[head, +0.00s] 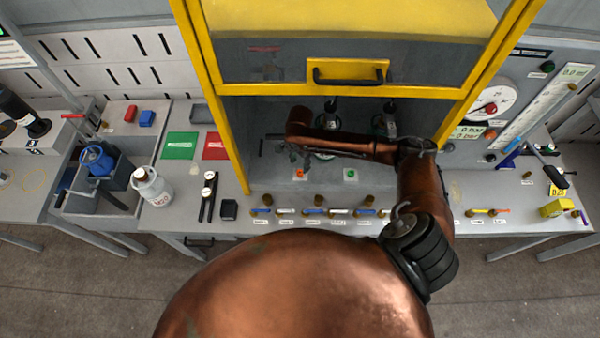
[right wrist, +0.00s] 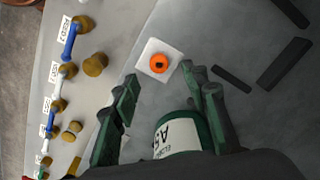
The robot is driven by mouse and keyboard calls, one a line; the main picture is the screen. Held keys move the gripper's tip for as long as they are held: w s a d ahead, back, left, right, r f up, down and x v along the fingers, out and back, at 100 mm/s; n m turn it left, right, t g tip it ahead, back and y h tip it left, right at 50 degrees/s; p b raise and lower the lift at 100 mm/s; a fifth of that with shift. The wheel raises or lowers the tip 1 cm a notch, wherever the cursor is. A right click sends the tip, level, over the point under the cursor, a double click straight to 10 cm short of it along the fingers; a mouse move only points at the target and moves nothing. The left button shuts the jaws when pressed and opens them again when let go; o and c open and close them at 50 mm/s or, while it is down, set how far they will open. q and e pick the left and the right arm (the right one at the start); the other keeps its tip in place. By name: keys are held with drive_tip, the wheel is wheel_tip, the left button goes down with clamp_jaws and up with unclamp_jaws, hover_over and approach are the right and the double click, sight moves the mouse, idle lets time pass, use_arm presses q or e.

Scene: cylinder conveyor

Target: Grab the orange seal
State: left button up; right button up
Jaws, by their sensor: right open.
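The orange seal (right wrist: 158,63) is a small orange ring with a dark centre on a white square pad. It also shows in the head view (head: 300,174) on the grey floor at the front of the yellow-framed cabinet. My right gripper (right wrist: 163,78) is open, its dark green fingers spread on either side below the seal in the right wrist view. The fingers do not appear to touch the seal. A green cylinder with a white label (right wrist: 178,138) shows between the finger bases; I cannot tell its distance. My left gripper is not in view.
A green piece on a white pad (head: 350,174) lies right of the seal. Several brown-knobbed tools (head: 315,211) line the front edge. The yellow cabinet frame (head: 215,100) and its raised door (head: 345,72) surround my right forearm. Dark strips (right wrist: 285,63) lie right of the seal.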

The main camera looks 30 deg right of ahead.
sight(300, 172)
wheel_tip(300, 172, down, 6)
drive_tip(key=shift+s+r, duration=0.1)
drive_tip(key=shift+r, duration=0.1)
drive_tip(key=c, duration=0.8)
